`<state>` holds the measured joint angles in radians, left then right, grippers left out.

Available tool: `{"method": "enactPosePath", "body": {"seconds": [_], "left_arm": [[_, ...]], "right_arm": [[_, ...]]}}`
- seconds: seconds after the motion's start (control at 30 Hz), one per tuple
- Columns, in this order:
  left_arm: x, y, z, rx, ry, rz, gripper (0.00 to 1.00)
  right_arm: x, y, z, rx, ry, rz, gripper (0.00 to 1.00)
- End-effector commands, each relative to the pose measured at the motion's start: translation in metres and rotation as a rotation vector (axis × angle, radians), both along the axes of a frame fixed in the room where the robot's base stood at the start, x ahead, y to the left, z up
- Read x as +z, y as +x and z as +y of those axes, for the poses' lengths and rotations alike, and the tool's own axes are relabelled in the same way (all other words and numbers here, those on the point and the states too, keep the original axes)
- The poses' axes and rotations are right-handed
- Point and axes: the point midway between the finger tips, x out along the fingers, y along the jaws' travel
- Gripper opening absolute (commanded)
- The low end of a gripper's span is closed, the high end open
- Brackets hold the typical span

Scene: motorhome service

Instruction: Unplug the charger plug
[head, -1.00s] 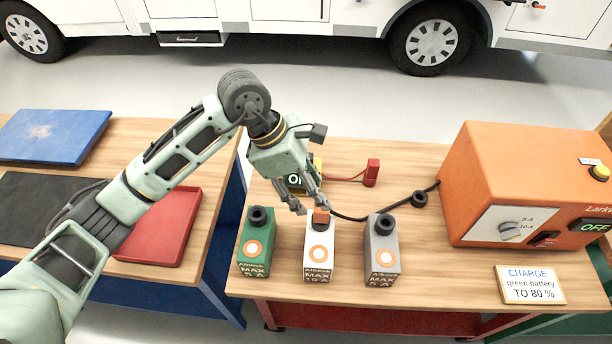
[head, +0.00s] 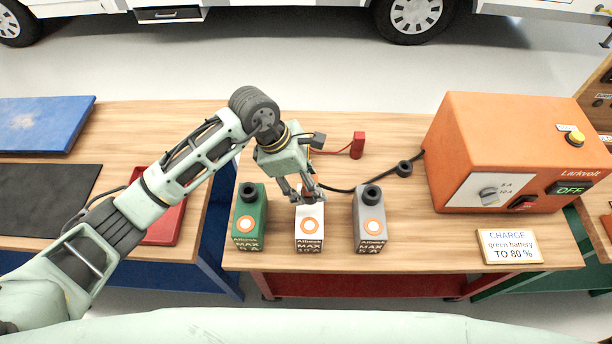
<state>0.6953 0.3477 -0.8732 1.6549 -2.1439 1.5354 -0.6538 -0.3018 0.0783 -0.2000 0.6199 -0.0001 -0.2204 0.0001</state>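The charger plug sits on top of the white battery (head: 310,233), mostly hidden by my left gripper; an orange-brown bit shows between the fingers. Its black cable (head: 345,190) runs right, past a round black piece (head: 404,168), to the orange charger (head: 505,150). The charger's display reads OFF and its knob (head: 488,194) sits by 5 A and 10 A marks. My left gripper (head: 307,197) points down with its fingers around the plug; whether they press on it I cannot tell. My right gripper is not in view.
A green battery (head: 248,223) stands close left of the white one, a grey battery (head: 371,225) close right. A sign (head: 509,246) reads CHARGE green battery TO 80 %. A red piece (head: 357,146) with a red lead lies behind. Bare wood is free right of the grey battery.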

Motion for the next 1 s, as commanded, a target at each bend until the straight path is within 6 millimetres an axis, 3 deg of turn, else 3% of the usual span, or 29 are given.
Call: {"method": "enactPosePath", "body": {"seconds": [0.6,0.63,0.9,1.0], "left_arm": [[0.0005,0.0,0.0001,0.0,0.0,0.0,0.01],[0.0007,0.0001,0.0,0.0,-0.001,0.0,0.25],[0.0007,0.0002,0.0001,0.0,-0.001,0.0,0.01],[0.0007,0.0002,0.0001,0.0,-0.001,0.0,0.0]], "right_arm": [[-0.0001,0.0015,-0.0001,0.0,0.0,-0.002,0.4],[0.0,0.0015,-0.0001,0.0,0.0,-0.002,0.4],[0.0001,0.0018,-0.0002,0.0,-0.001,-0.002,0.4],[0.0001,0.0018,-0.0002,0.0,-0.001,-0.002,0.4]]}}
